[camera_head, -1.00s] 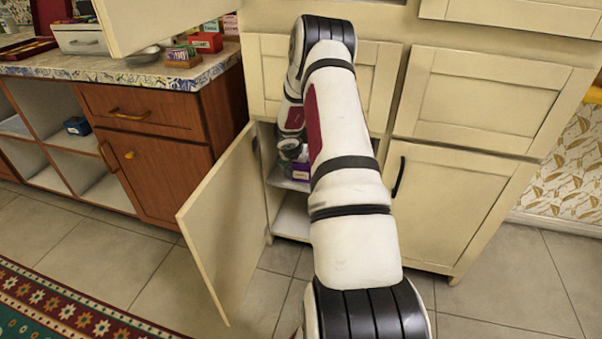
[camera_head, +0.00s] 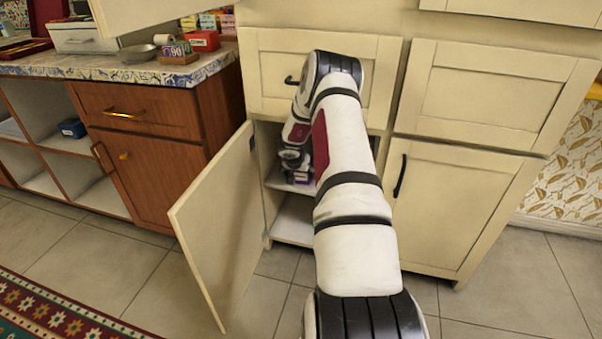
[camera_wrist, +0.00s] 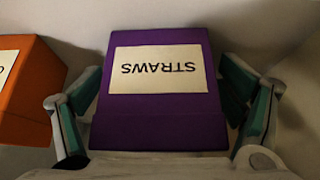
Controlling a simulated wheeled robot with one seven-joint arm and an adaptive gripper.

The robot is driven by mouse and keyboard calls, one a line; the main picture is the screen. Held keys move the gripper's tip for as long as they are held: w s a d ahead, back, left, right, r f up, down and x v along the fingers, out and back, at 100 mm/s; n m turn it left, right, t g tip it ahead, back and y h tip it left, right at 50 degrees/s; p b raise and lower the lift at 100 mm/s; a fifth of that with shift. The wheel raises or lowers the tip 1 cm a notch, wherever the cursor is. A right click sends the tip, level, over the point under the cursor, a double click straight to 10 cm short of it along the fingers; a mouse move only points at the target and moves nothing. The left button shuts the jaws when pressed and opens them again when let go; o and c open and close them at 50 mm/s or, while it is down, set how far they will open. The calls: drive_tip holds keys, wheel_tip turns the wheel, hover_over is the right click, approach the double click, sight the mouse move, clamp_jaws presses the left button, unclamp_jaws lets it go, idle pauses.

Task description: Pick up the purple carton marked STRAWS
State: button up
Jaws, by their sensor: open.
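The purple carton (camera_wrist: 160,127) with a pale label reading STRAWS fills the middle of the wrist view. The label appears upside down there. My gripper (camera_wrist: 160,112) is open, with one finger on each side of the carton; I cannot tell whether either finger touches it. In the head view the carton (camera_head: 301,181) is a small purple patch inside the open cupboard, largely hidden by my gripper (camera_head: 296,166) and arm.
An orange box (camera_wrist: 20,95) stands close by on the left in the wrist view. The open cupboard door (camera_head: 215,220) swings out left of my arm. The cupboard's lower shelf (camera_head: 292,220) looks clear where visible. A wooden counter (camera_head: 150,72) stands farther left.

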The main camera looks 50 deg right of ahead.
drive_tip(key=c, duration=1.2)
drive_tip(key=shift+c, duration=0.2)
drive_tip(key=shift+r, duration=0.15)
